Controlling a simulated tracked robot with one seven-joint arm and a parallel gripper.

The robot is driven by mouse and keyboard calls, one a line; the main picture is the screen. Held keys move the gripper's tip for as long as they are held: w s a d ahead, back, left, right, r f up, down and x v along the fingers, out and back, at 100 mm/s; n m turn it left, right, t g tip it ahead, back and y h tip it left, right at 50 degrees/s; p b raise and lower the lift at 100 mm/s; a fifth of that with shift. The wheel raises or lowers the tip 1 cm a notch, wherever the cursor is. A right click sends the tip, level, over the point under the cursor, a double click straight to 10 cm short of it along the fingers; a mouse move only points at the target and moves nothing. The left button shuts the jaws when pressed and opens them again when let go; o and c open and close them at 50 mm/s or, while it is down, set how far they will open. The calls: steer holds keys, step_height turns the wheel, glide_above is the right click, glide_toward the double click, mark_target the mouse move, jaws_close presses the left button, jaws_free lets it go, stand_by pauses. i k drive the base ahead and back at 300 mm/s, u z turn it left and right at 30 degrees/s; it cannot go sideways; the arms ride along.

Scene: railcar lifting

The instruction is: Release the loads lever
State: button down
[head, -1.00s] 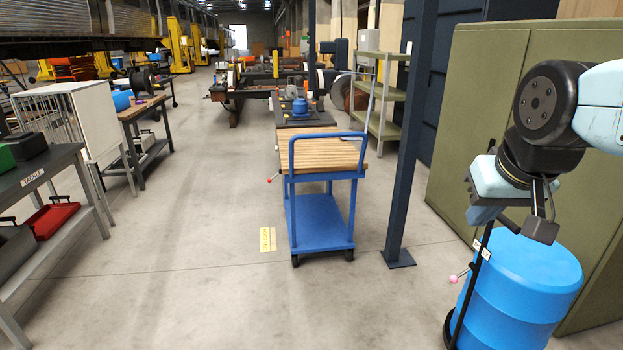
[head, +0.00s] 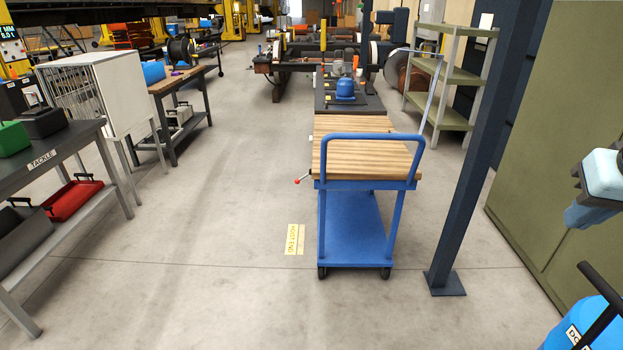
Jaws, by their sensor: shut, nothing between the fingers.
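A small lever with a red knob (head: 298,181) sticks out at the left side of the blue cart (head: 350,225), just below its slatted wooden top. No lever marked as the loads lever can be read, so I cannot tell whether this is it. Only a light blue part of my arm (head: 603,178) shows at the right edge, far from the red-knobbed lever. My gripper's fingers are outside the frame.
A dark steel post (head: 470,160) stands right of the cart. A bench marked TACKLE (head: 75,145) stands at left. A blue drum (head: 560,335) is partly cut off at the lower right. The floor left of the cart is clear.

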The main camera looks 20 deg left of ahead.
mark_target(297, 181)
steer(key=u, duration=0.4)
steer(key=i, duration=1.1)
steer(key=u, duration=0.65)
steer(key=k, duration=0.9)
steer(key=u, duration=0.15)
steer(key=i, duration=0.95)
steer(key=z, duration=0.05)
